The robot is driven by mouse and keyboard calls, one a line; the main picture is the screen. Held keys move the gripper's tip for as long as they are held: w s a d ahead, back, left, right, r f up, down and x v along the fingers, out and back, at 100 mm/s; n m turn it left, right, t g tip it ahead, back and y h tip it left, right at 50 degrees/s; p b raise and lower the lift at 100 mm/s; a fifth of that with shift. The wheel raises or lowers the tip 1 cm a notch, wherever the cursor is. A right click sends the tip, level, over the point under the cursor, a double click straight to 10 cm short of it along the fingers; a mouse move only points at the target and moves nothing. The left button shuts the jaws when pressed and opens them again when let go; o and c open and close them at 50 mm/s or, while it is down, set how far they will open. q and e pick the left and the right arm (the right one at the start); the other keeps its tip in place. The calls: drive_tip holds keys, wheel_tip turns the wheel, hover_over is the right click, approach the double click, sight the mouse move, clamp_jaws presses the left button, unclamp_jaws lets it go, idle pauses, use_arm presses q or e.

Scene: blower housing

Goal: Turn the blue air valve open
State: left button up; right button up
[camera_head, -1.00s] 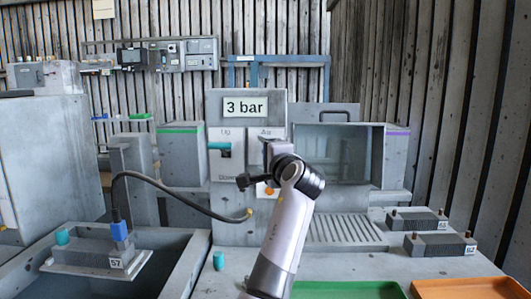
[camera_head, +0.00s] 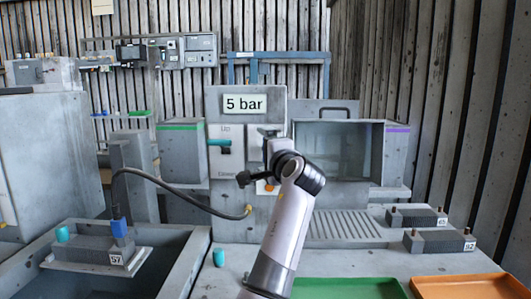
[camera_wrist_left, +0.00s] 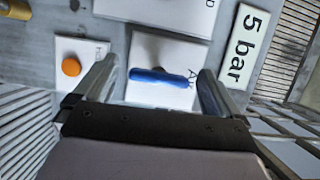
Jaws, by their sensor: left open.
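The blue air valve handle (camera_wrist_left: 163,76) is a rounded bar on a white plate (camera_wrist_left: 150,50) with a partly covered label. In the left wrist view it lies nearly level across the picture. My left gripper (camera_wrist_left: 158,70) is open, with one finger on each side of the handle, beyond its two ends; I see no clear contact. In the head view my left gripper (camera_head: 268,138) is at the front of the grey panel (camera_head: 218,200) and hides the valve. The sign (camera_head: 244,104) above reads 5 bar. My right gripper is not in view.
An orange button (camera_wrist_left: 71,67) sits beside one finger. A teal lever (camera_head: 219,142) is on the panel left of my gripper. A black hose (camera_head: 180,188) runs from the panel to a blue connector (camera_head: 119,228). Green (camera_head: 345,290) and orange (camera_head: 455,288) trays lie in front.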

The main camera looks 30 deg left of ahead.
use_arm(q)
drive_tip(key=b+v, duration=0.1)
drive_tip(key=v, duration=0.6)
idle(0.5)
